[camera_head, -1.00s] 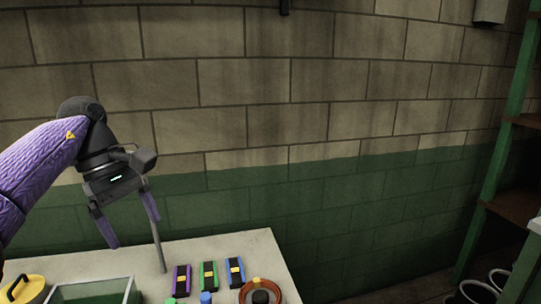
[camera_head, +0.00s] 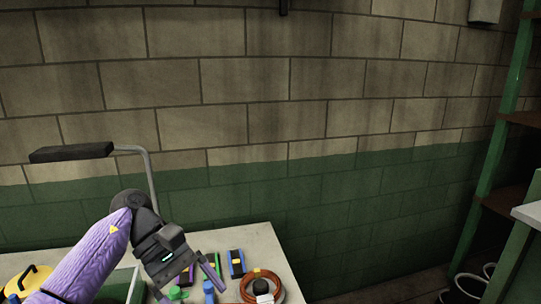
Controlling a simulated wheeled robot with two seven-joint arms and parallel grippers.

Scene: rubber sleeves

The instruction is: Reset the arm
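My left gripper (camera_head: 193,292) comes in from the left on an arm in a purple sleeve and points down over the table. Its two fingers are spread apart, so it is open; I see nothing held between them. Behind and below it are dark blocks with yellow bands: a blue-edged one (camera_head: 237,263) in clear view, a green-edged one (camera_head: 212,260) partly hidden, and a purple-edged one (camera_head: 187,275) mostly hidden. Small green (camera_head: 178,293) and blue (camera_head: 208,290) items show by the fingers. My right gripper is not in view.
A pale table (camera_head: 262,242) stands against the block wall. A lamp with a black head (camera_head: 72,152) and grey post rises behind my arm. Green shelving stands right.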

